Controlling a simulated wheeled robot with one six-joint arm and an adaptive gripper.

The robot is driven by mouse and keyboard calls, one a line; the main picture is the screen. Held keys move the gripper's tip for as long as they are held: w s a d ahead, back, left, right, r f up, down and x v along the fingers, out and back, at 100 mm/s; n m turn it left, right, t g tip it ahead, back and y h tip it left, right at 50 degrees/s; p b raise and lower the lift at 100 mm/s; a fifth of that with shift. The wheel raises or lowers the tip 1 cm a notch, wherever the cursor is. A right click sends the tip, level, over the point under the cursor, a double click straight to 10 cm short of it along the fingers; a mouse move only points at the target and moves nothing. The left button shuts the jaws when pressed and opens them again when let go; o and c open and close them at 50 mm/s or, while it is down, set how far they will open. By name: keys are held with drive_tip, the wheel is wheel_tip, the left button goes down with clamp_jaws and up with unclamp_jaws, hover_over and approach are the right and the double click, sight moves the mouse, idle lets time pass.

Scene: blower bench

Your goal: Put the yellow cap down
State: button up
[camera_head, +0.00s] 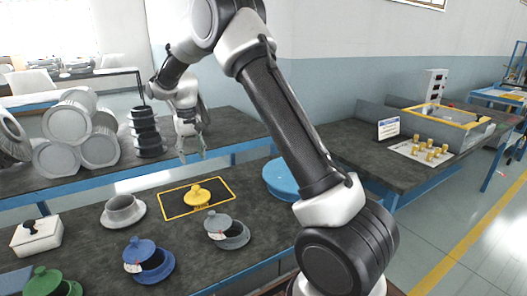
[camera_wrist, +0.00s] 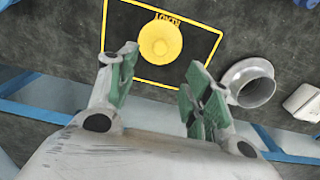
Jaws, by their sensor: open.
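The yellow cap (camera_head: 197,195) rests on the dark bench inside a yellow-outlined rectangle (camera_head: 224,181). It has a round flange and a raised knob. In the wrist view the yellow cap (camera_wrist: 160,42) lies just beyond my fingertips, inside the same outline, with partly readable lettering beside it. My gripper (camera_head: 192,155) is above and behind the cap in the head view, apart from it. In the wrist view my gripper (camera_wrist: 158,75) has its green-padded fingers spread wide with nothing between them.
On the bench stand a blue cap (camera_head: 150,260), a grey cap (camera_head: 228,231), a green cap (camera_head: 48,284), a light grey flanged piece (camera_head: 123,211) and a white block with a black knob (camera_head: 36,234). A blue disc (camera_head: 281,180) lies right. Grey cylinders (camera_head: 98,148) and a black stack (camera_head: 147,133) stand behind.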

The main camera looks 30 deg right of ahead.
drive_tip(key=s+d+r+t, duration=0.1)
drive_tip(key=s+d+r, duration=0.4)
drive_tip(key=s+r, duration=0.35)
drive_tip(key=s+d+r+t, duration=0.1)
drive_tip(key=s+d+r, duration=0.3)
drive_tip(key=s+r, duration=0.45)
drive_tip(key=s+d+f+t, duration=0.1)
drive_tip(key=s+d, duration=0.1)
drive_tip(key=s, duration=1)
drive_tip(key=s+d+t, duration=0.1)
drive_tip(key=s+d, duration=0.2)
drive_tip(key=s, duration=0.9)
drive_tip(key=shift+s+d+f, duration=0.35)
